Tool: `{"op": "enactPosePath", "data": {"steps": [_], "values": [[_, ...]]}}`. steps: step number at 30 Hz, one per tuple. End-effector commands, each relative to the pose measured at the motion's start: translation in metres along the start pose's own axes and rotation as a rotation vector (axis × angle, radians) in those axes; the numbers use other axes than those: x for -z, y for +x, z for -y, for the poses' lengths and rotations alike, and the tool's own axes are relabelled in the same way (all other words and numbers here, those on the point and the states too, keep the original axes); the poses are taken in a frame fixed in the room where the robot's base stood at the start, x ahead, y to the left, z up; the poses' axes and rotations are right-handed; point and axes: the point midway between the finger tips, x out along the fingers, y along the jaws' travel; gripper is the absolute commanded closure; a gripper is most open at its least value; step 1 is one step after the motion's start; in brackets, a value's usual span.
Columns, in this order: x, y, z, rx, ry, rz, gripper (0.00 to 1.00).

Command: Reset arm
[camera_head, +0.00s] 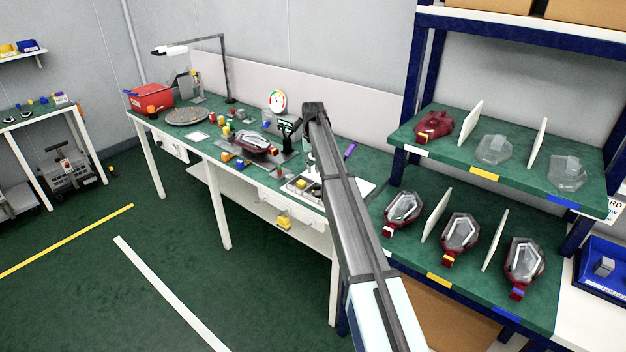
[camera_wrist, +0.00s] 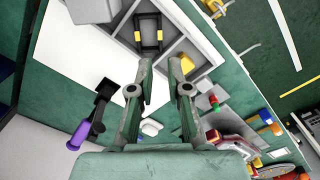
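In the wrist view my gripper (camera_wrist: 160,68) points down over the workbench. Its two fingers stand apart with a clear gap and nothing between them. Below it are a white divided tray (camera_wrist: 88,48) with a black-and-yellow item (camera_wrist: 150,34) and a yellow piece (camera_wrist: 187,61). In the head view my arm reaches over the bench, and the gripper is mostly hidden behind the arm. A red and clear tail lamp (camera_head: 256,144) lies on the bench left of the arm; part of a lamp also shows at lower right in the wrist view (camera_wrist: 232,140).
A shelf rack (camera_head: 480,275) at right holds several tail lamps between white dividers. The bench (camera_head: 190,131) also carries a red bin (camera_head: 150,96), a round plate (camera_head: 187,116), a dial gauge (camera_head: 278,101) and a purple-handled tool (camera_wrist: 80,135). The floor at left is open.

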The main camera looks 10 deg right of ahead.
Motion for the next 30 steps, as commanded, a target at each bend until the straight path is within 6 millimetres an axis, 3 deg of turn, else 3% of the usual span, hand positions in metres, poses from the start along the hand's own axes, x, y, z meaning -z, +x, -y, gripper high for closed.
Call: {"op": "enactPosePath", "data": {"steps": [6, 13, 19, 23, 30], "values": [[0.000, -0.013, 0.000, 0.000, 0.000, 0.000, 0.83], [0.000, -0.013, 0.000, 0.000, 0.000, 0.000, 0.83], [-0.016, 0.001, -0.001, 0.000, 0.000, 0.002, 0.83], [-0.056, 0.038, -0.004, 0.000, -0.002, 0.003, 0.83], [-0.179, 0.131, -0.013, 0.000, -0.009, 0.004, 0.83]]}}
